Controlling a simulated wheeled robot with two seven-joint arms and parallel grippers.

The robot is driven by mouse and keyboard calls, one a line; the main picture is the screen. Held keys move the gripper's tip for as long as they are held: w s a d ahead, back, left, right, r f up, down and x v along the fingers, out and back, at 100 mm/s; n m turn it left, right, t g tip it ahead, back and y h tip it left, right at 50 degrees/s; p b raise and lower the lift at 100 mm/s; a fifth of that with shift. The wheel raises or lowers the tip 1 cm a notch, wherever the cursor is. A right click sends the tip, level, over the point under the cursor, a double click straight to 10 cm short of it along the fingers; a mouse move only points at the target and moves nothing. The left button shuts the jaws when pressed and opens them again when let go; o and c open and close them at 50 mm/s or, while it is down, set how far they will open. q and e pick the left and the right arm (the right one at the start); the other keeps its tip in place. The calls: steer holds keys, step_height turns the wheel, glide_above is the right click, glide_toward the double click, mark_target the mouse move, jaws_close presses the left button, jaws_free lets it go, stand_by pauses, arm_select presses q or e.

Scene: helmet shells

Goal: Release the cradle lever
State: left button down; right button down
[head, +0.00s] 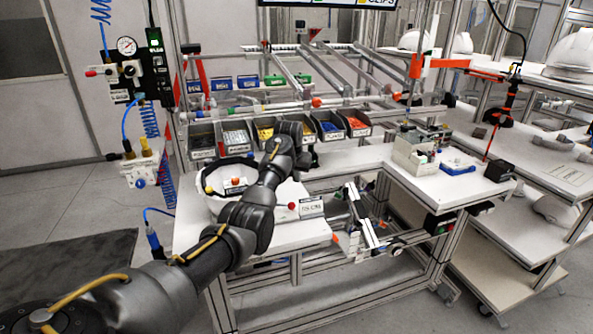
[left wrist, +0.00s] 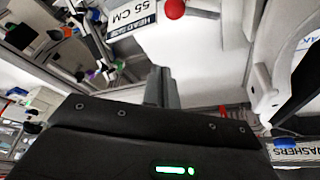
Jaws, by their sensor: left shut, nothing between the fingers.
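A lever with a red ball knob (head: 292,206) stands at the front right of the cradle area, beside a white label card (head: 311,207). In the left wrist view the red ball (left wrist: 174,8) shows at the top edge, next to the card reading 55 CM (left wrist: 135,20). My right gripper is not in view.
A row of grey bins (head: 329,126) with coloured parts stands behind the bench, close to my left gripper. Another red ball (head: 235,181) shows by the shell. A box holder (head: 414,155) stands at right.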

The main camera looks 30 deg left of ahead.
arm_select(q)
steer(key=b+v, duration=0.1)
steer(key=v, duration=0.3)
steer(key=shift+d+r, duration=0.1)
steer(key=shift+r, duration=0.15)
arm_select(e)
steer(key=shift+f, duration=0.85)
